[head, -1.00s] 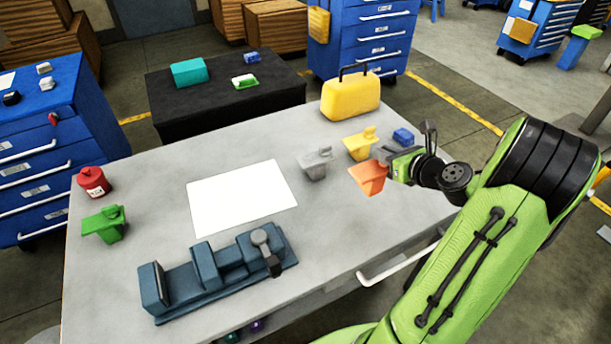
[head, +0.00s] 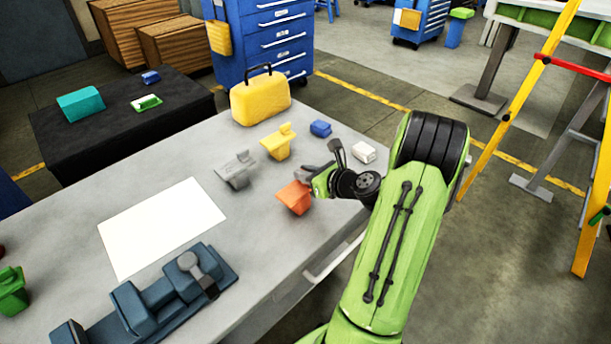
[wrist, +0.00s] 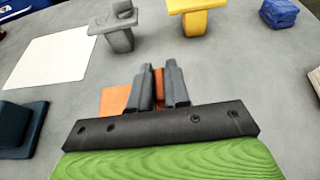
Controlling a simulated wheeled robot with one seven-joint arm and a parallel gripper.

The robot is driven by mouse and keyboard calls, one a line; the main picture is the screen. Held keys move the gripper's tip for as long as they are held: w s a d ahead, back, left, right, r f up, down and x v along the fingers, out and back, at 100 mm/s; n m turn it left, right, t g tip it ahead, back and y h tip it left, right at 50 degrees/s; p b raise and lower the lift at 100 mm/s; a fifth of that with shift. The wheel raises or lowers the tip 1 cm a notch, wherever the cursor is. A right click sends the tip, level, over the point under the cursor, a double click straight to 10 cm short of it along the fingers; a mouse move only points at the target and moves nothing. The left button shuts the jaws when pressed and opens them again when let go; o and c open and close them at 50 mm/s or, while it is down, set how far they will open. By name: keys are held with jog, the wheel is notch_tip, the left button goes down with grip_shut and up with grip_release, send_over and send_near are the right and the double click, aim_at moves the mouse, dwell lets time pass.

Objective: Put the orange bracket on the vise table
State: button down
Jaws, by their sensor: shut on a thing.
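The orange bracket (head: 294,198) is at the right part of the grey table, near its front edge. My gripper (head: 312,182) is shut on it. In the wrist view the orange bracket (wrist: 115,100) shows to the left of and between the fingers of my gripper (wrist: 159,85); much of it is hidden behind the gripper body. I cannot tell whether the bracket touches the tabletop. The blue-grey vise (head: 145,295) stands on the same table (head: 250,215) at the front left, partly cut off by the frame edge.
A grey bracket (head: 236,169), a yellow bracket (head: 278,142), a blue block (head: 320,128) and a white block (head: 363,152) stand near my gripper. A white sheet (head: 160,225) lies behind the vise. A yellow case (head: 260,99) is at the back. A green bracket (head: 12,290) is far left.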

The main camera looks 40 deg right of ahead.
jog(key=c, duration=1.1)
grip_release()
